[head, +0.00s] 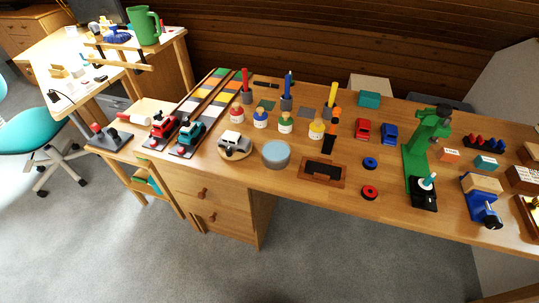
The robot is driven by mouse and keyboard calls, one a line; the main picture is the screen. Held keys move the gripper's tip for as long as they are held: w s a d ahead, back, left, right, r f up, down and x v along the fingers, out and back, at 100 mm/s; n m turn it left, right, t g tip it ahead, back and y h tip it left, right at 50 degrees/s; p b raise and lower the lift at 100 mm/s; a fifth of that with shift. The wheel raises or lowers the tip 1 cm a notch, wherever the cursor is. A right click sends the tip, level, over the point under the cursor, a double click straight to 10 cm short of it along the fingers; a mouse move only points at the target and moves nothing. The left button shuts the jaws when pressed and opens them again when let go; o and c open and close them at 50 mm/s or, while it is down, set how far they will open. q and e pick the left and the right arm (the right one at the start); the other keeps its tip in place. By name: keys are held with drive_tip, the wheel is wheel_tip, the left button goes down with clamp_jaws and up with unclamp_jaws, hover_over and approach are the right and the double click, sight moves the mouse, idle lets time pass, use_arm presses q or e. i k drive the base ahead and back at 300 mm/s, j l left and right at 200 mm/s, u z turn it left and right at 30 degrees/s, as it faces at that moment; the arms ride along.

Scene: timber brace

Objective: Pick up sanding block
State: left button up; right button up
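No object is plainly recognisable as the sanding block at this size. Small blocks that might be it are an orange block (448,155) and a teal block (486,163) on the right part of the long wooden workbench (240,181), and another teal block (369,99) at its back edge. A light wooden block (483,182) sits at the blue vise (487,211) near the right front. Neither of my grippers shows in the head view, and nothing is seen touching these blocks.
A green drill press (414,165) stands left of the orange block. Toy cars, coloured peg figures, a grey-blue round tin (276,154) and a brown tray (323,170) occupy the bench middle. A teal chair (25,128) stands at far left. Grey floor (340,250) in front is clear.

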sight(445, 154)
drive_tip(key=z, duration=1.45)
drive_tip(key=u, duration=0.2)
